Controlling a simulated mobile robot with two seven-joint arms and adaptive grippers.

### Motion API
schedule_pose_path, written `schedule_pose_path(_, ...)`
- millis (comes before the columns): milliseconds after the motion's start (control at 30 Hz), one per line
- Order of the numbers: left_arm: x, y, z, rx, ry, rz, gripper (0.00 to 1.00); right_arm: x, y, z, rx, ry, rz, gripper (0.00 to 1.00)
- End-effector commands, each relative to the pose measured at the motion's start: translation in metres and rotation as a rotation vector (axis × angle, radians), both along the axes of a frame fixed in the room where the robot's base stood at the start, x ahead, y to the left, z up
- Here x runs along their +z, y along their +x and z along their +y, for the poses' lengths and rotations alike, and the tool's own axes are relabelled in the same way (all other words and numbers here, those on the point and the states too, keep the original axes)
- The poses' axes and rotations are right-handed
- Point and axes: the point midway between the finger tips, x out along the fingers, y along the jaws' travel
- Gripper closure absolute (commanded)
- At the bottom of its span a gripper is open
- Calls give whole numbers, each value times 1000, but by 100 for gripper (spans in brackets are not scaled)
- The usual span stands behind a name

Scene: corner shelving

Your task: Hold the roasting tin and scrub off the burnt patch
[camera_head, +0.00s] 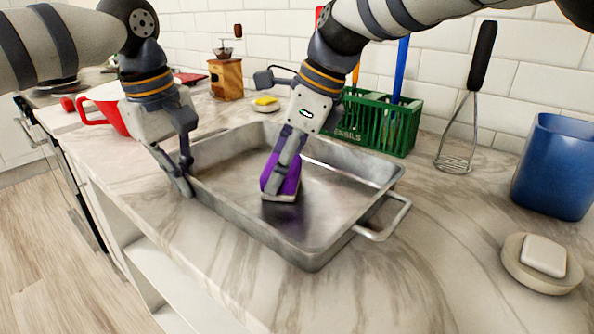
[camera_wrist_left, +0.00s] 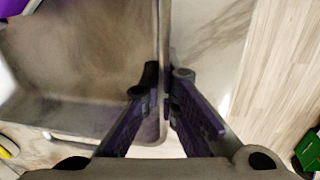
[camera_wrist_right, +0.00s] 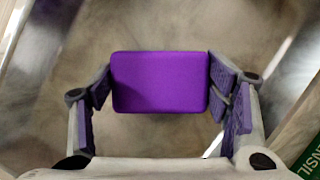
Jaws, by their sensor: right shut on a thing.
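The grey metal roasting tin (camera_head: 335,222) lies on the marble counter, a loop handle at its right end. My left gripper (camera_head: 183,168) is at its left end, fingers on both sides of the wall; the left wrist view (camera_wrist_left: 165,88) shows them closed on it. My right gripper (camera_head: 280,180) is inside the tin, shut on a purple sponge (camera_wrist_right: 160,82) with a pale underside, held low at the tin floor. Brownish smudges show on the floor around the sponge in the right wrist view. The burnt patch's outline is unclear, and the sponge hides part of the floor.

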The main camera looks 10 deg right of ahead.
Motion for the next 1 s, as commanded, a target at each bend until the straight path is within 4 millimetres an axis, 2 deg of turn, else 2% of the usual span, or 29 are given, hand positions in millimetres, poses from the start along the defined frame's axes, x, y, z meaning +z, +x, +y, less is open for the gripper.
schedule_pose_path(367, 0, 0, -1, -2, -3, 1, 100, -1, 5, 4, 0, -1, 1, 52)
schedule_pose_path(800, 0, 0, -1, -2, -3, 1, 100, -2, 49, 40, 1, 0, 0, 52)
schedule_pose_path(1000, 0, 0, -1, -2, -3, 0, 100, -1, 54, 47, 1, 0, 2, 52)
